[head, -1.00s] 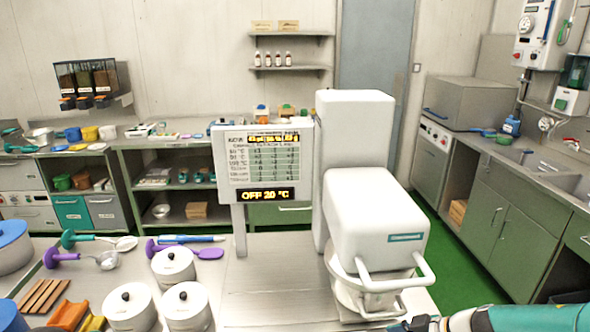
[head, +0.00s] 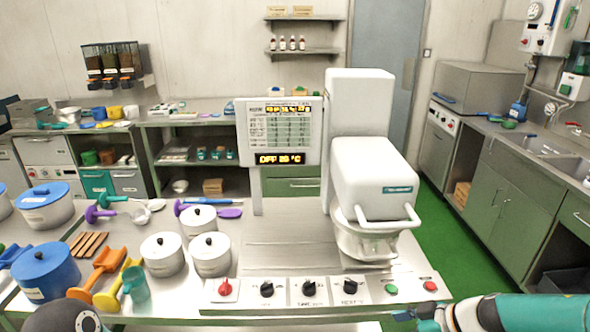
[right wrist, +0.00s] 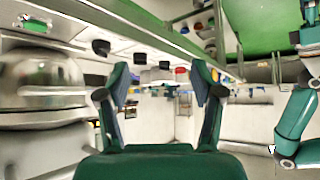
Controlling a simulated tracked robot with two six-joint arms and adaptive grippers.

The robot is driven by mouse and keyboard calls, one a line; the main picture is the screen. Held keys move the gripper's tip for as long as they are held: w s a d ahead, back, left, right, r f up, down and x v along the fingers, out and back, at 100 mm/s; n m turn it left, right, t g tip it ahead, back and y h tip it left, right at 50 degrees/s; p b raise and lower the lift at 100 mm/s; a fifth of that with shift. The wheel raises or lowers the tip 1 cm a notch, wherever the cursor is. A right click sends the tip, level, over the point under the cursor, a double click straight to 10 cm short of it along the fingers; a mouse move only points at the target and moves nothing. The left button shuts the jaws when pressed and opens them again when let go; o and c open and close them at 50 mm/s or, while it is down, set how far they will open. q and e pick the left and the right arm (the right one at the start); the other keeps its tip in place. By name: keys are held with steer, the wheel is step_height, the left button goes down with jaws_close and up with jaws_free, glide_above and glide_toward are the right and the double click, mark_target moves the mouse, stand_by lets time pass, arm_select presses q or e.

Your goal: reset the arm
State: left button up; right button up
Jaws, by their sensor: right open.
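My right arm comes in from the lower right in the head view, and its gripper (head: 425,315) is just in front of the right end of the control panel (head: 323,311). In the right wrist view the right gripper (right wrist: 162,88) is open, its two fingers wide apart with nothing between them. A dark round joint of my left arm shows at the bottom left of the head view. The left gripper itself is not seen.
The white kettle machine (head: 373,180) with its steel bowl (head: 365,240) stands behind the panel, beside the display (head: 279,135). White lidded pots (head: 162,255), blue-lidded pots (head: 46,272) and scoops (head: 100,275) crowd the table's left. The green floor (head: 450,252) is clear at right.

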steer(key=s+a+f+m+g+y+b, duration=0.1)
steer(key=s+a+f+m, duration=0.25)
steer(key=a+f, duration=0.35)
steer(key=s+a+f+m+y, duration=0.1)
steer(key=s+a+f+m, duration=0.25)
steer(key=a+f, duration=0.3)
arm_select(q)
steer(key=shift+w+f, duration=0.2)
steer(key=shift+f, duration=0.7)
arm_select(e)
steer(key=s+d+f+m+g+h, duration=0.3)
steer(key=s+f+m+h, duration=0.2)
steer(key=s+f, duration=0.5)
steer(key=s+m, duration=0.1)
steer(key=s, duration=0.3)
steer(key=shift+s+d+f, duration=0.15)
steer(key=shift+d+f, duration=0.05)
steer(key=shift+f, duration=0.2)
